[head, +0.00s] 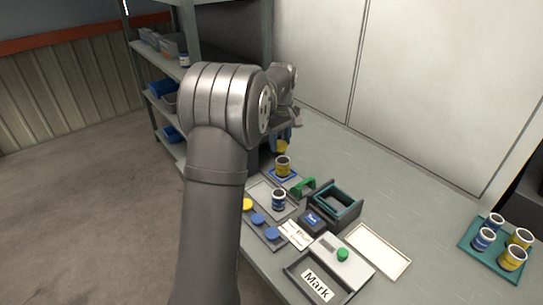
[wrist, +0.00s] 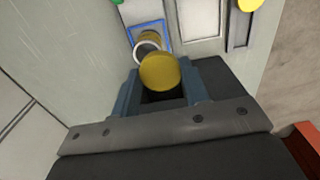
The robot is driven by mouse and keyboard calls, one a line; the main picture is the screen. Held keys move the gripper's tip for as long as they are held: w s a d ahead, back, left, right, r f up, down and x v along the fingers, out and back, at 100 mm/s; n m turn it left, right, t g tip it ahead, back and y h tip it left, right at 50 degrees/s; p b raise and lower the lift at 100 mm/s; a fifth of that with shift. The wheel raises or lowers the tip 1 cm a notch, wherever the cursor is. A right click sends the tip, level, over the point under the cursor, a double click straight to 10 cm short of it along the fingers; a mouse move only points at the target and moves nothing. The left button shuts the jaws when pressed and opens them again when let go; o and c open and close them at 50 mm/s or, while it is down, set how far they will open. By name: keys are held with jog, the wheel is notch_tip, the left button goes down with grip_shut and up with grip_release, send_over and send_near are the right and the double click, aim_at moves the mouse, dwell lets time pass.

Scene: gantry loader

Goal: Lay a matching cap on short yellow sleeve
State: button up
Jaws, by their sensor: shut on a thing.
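My gripper (wrist: 158,85) is shut on a yellow cap (wrist: 159,72), a round disc held between the fingertips. In the head view the cap (head: 282,147) shows just above the short yellow sleeve (head: 283,168), with my gripper (head: 283,136) over it. The sleeve stands upright, yellow with a dark blue band, on a blue-bordered pad (head: 291,182). In the wrist view the sleeve (wrist: 151,39) lies just beyond the cap, its open white rim partly hidden by the cap. The cap seems apart from the sleeve.
A blue sleeve (head: 278,200) stands on a grey tray beside a rack with a yellow cap (head: 247,204) and blue caps (head: 257,218). Several sleeves stand on a teal tray (head: 487,261) at right.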

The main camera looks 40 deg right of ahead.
aim_at(284, 149)
jog(key=shift+w+d+r, duration=0.1)
jog(key=shift+w+d, duration=0.15)
jog(key=shift+d, duration=0.25)
jog(key=shift+w+d, duration=0.25)
jog(key=shift+d, duration=0.25)
jog(key=shift+w+d+f, duration=0.1)
jog(key=shift+d+f, duration=0.05)
jog(key=shift+f, duration=1.25)
jog(key=shift+d+f, duration=0.1)
jog(key=shift+f, duration=1.25)
jog(key=shift+f, duration=0.4)
jog(key=o, duration=1.3)
jog(key=shift+o, duration=0.2)
jog(key=shift+r, duration=0.15)
jog(key=shift+r, duration=2.9)
